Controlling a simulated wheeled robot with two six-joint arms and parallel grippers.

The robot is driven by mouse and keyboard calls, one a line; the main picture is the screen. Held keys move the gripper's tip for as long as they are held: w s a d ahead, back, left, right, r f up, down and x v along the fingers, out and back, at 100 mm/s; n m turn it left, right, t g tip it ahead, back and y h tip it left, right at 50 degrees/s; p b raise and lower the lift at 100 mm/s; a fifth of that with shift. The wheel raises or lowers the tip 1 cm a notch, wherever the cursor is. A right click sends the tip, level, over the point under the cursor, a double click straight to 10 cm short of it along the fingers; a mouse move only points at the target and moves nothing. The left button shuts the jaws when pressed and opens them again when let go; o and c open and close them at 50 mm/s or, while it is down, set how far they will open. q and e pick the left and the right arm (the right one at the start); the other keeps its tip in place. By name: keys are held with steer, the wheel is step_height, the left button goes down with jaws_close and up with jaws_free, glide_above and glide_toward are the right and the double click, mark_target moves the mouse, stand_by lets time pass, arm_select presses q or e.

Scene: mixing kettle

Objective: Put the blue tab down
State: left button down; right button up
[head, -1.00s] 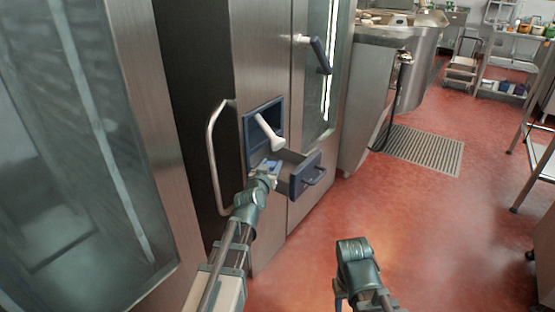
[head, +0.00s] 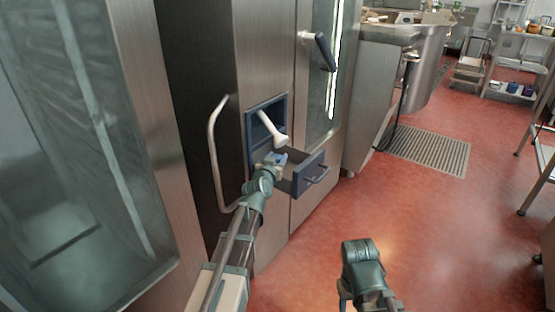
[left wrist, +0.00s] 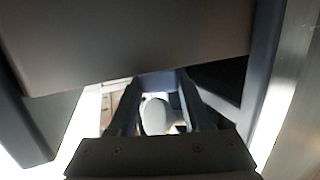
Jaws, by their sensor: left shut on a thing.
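My left gripper (head: 276,161) is shut on the small blue tab (head: 281,157), at the opened drawer (head: 311,177) in the cabinet front. In the head view the tab is tiny and partly covered by the gripper. In the left wrist view the two fingers (left wrist: 159,100) reach forward, with a bluish strip, likely the tab (left wrist: 158,79), across their tips. I cannot tell whether the tab touches the drawer. Part of my right arm shows at the bottom of the head view; its jaws cannot be made out.
A white rod-like piece (head: 272,129) sticks out of the blue-framed recess (head: 254,125) just above the gripper. A curved metal handle (head: 213,150) stands to the left. A dark door handle (head: 325,52) is higher up. The red floor (head: 420,220) to the right is open.

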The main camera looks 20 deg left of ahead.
arm_select(q)
steer(key=shift+f+b, duration=0.6)
steer(key=shift+f, duration=0.05)
steer(key=shift+c, duration=1.7)
jaws_free()
steer(key=shift+r+p, duration=0.55)
steer(key=shift+s+r+p, duration=0.15)
steer(key=shift+r+p, duration=0.25)
steer(key=s+r+p, duration=0.1)
steer(key=s, duration=1)
steer(key=shift+s+d, duration=0.25)
steer(key=shift+r, duration=0.1)
